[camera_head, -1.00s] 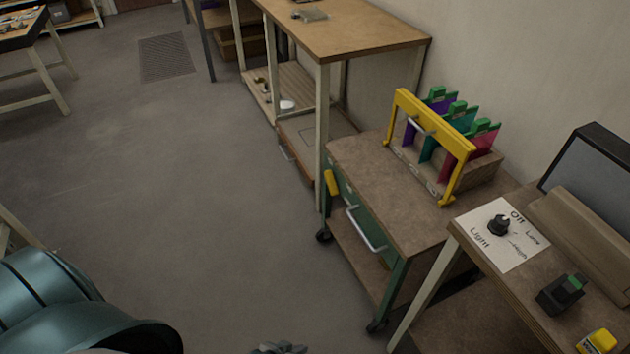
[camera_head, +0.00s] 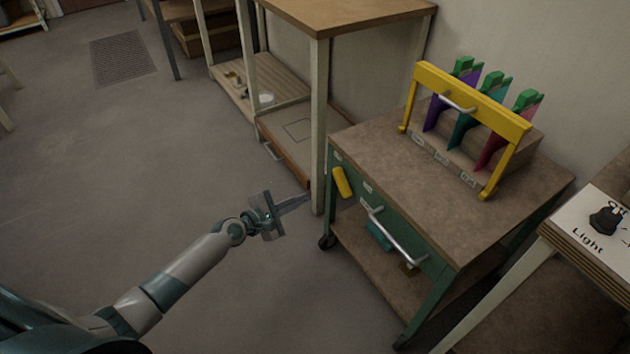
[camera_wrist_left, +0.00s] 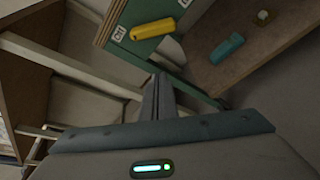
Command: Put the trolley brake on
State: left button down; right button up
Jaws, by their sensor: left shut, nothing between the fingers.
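The trolley (camera_head: 450,180) has a brown top, a green frame and a drawer with a metal handle (camera_head: 398,237). A yellow lever (camera_head: 342,182), which looks like the brake, is on the trolley's green front near its left corner, tilted slightly off upright. It also shows in the left wrist view (camera_wrist_left: 153,29), beside a small white label. My left gripper (camera_head: 306,196) is shut and empty, pointing right, just left of and slightly below the yellow lever, apart from it. In the left wrist view, its closed fingers (camera_wrist_left: 158,92) point toward the trolley's edge. My right gripper is not in view.
A yellow frame (camera_head: 470,97) stands on the trolley around coloured panels with green tops. A teal object (camera_head: 378,237) lies on the lower shelf. A workbench leg (camera_head: 319,120) stands close to the trolley's left corner. A bench with a light knob (camera_head: 606,220) is at right.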

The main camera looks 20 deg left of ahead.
aim_at(342, 183)
pick_arm(q)
jog(key=shift+w+a+r+n, duration=0.4)
jog(key=shift+w+r, duration=0.2)
jog(key=shift+r, duration=0.1)
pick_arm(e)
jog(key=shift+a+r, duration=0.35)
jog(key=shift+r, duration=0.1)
